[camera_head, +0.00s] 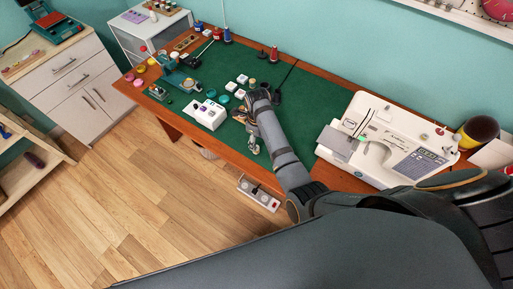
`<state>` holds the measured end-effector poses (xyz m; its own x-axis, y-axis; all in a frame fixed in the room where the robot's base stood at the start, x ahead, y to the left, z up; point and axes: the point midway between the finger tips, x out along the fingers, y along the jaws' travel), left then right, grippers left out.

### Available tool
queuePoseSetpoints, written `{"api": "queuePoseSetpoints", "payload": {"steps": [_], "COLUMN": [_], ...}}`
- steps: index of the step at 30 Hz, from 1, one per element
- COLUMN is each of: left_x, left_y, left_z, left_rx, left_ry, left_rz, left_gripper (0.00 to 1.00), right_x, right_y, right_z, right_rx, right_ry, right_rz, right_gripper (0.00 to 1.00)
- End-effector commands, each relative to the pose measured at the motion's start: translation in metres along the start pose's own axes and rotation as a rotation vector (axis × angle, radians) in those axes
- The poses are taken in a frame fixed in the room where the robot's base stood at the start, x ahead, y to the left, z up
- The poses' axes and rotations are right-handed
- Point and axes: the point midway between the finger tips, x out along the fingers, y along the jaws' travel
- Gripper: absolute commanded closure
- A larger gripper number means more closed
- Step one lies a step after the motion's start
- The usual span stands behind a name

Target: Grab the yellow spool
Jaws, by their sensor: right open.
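Several small round coloured items sit at the left end of the desk, and a small yellow one (152,61) is among them. It is too small to tell whether this is the yellow spool. My right gripper (253,149) points down over the front part of the green mat, open, with nothing visible between its fingers. It is well to the right of the yellow item. My right arm hides part of the mat. My left gripper is out of view.
The green mat (285,126) covers much of the desk. A white box (208,115) and small white blocks lie left of my right arm. Blue and red spools (227,35) stand at the back. A sewing machine (392,140) stands on the right. Open floor lies in front.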

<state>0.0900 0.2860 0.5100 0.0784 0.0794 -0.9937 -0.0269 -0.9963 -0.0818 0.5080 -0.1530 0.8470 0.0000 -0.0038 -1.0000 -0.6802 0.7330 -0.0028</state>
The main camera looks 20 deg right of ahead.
Motion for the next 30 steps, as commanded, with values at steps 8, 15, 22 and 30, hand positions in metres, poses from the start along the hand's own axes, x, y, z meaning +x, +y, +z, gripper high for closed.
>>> {"api": "queuePoseSetpoints", "payload": {"steps": [8, 15, 22, 30], "left_x": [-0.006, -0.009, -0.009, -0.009], "left_y": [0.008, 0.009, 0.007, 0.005], "left_z": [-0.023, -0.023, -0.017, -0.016], "left_rx": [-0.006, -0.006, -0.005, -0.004], "left_ry": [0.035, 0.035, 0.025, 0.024], "left_rz": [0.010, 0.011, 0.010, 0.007], "left_gripper": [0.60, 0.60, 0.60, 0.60], "right_x": [0.015, 0.054, 0.058, 0.058], "right_y": [0.002, 0.004, 0.004, 0.004], "right_z": [0.000, 0.001, 0.001, 0.001], "right_rx": [-0.001, 0.000, 0.000, 0.000], "right_ry": [0.001, -0.002, -0.003, -0.003], "right_rz": [0.002, 0.001, 0.000, 0.000], "right_gripper": [0.48, 0.48, 0.48, 0.80]}}
